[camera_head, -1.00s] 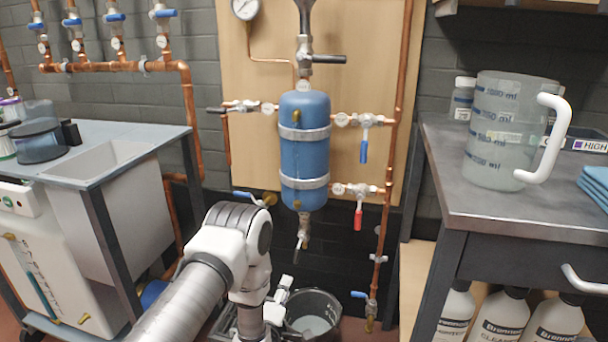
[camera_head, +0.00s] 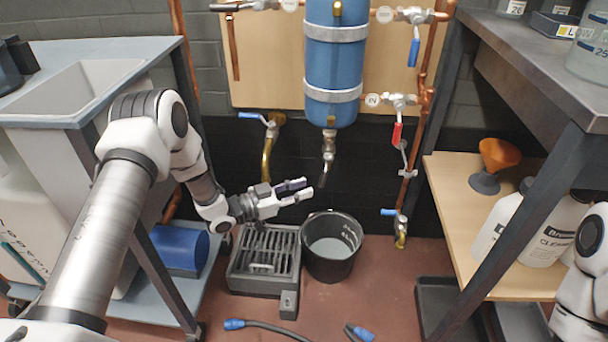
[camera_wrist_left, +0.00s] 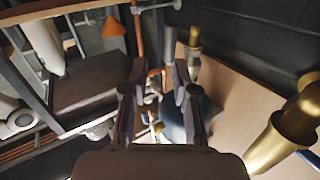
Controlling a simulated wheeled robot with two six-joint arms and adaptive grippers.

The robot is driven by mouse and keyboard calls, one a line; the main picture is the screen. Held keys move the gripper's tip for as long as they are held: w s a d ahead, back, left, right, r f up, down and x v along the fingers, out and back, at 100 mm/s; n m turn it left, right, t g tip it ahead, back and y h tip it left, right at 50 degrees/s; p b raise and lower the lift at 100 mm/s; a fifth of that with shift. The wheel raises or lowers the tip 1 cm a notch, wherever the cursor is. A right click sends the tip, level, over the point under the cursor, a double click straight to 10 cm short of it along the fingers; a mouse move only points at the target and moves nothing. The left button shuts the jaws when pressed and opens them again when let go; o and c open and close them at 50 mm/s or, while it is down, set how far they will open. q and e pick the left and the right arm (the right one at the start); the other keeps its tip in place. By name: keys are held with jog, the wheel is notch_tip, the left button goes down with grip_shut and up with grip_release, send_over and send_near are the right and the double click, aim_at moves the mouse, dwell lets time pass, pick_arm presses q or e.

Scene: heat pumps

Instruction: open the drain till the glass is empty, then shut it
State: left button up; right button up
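The blue vessel (camera_head: 336,60) hangs on the wooden board with two metal bands. A metal drain valve (camera_head: 328,150) with a downward spout sits at its bottom. I cannot make out a liquid level or the drain handle's position. A black bucket (camera_head: 332,268) stands on the floor below, holding some pale liquid. My left gripper (camera_head: 303,190) is open and empty, pointing right, below the spout and above the bucket's rim, apart from both. In the left wrist view its fingers (camera_wrist_left: 159,75) are spread, with parts of the piping behind them. My right gripper is out of view.
A brass tap (camera_head: 268,140) with a blue lever stands left of the vessel. Red-handled (camera_head: 397,134) and blue-handled (camera_head: 414,52) valves sit at its right. A floor grate (camera_head: 264,262) adjoins the bucket. A shelf (camera_head: 460,225) bounds the right side, a sink bench (camera_head: 90,85) the left.

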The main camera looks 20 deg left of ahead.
aim_at(324, 172)
pick_arm(q)
jog(key=b+x, duration=0.1)
jog(key=x, duration=0.1)
jog(key=b+x, duration=0.1)
jog(key=x, duration=0.1)
jog(key=a+b+x, duration=0.1)
jog(key=x, duration=0.1)
jog(key=shift+w+d+r+b, duration=0.3)
jog(key=shift+w, duration=0.35)
jog(key=shift+w+d+r, duration=0.15)
jog(key=shift+w+d, duration=0.15)
jog(key=shift+w, duration=0.15)
grip_shut()
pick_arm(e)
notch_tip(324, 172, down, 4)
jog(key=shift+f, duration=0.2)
